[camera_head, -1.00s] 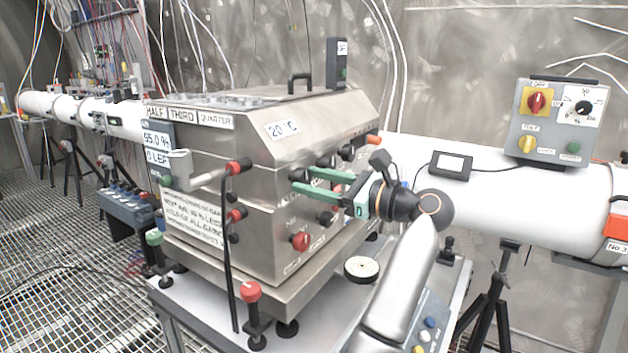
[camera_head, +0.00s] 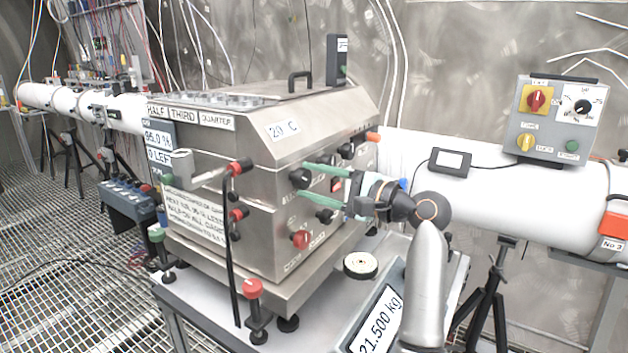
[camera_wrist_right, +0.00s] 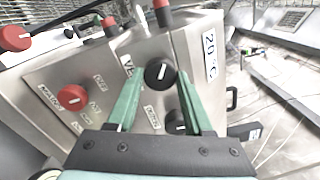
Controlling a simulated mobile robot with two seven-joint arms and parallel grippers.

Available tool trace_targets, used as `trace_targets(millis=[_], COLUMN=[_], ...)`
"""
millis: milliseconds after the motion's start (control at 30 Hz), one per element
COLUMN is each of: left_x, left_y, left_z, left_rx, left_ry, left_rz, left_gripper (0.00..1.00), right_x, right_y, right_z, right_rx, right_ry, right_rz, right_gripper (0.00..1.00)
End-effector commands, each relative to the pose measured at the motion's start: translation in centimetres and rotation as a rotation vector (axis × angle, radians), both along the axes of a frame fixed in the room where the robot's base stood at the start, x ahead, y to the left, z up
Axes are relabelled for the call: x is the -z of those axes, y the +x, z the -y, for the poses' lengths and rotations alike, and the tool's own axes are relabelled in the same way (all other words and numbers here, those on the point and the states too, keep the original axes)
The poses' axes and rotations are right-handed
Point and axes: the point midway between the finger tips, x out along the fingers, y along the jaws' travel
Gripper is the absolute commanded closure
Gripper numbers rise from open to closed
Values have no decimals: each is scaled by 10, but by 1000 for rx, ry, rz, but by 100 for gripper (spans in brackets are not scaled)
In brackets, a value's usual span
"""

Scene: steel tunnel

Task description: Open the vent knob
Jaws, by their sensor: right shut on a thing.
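The vent knob (camera_head: 300,178) is a round black knob on the front panel of the steel box (camera_head: 285,215). In the right wrist view the knob (camera_wrist_right: 160,75) has a white pointer line, beside a label starting "VE" that a green finger partly covers. My right gripper (camera_head: 302,180) has its two green fingers on either side of the knob and is shut on it. Its fingers also frame the knob in the wrist view (camera_wrist_right: 160,72). My left gripper is not in view.
A red knob (camera_head: 300,239) and other black knobs (camera_head: 324,215) sit close by on the same panel. A scale display (camera_head: 378,320) reads 21.500 kg. A white pipe (camera_head: 480,190) and a grey control box (camera_head: 557,118) stand at right.

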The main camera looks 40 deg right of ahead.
Motion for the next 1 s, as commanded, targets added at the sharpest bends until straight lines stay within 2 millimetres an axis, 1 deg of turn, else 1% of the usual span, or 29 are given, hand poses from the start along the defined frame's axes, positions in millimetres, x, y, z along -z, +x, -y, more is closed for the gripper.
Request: trace_targets(millis=[33, 367, 667, 1000], left_x=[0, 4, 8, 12], left_y=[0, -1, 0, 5], left_z=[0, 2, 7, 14], left_rx=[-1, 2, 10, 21], left_ry=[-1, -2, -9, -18], left_rz=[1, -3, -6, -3], left_gripper=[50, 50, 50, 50], right_x=[2, 3, 3, 4], right_y=[0, 0, 0, 0], right_z=[1, 0, 0, 1], right_rx=[1, -1, -3, -3], right_ry=[-46, -338, -601, -899], right_rz=[11, 131, 241, 365], right_gripper=[100, 100, 100, 100])
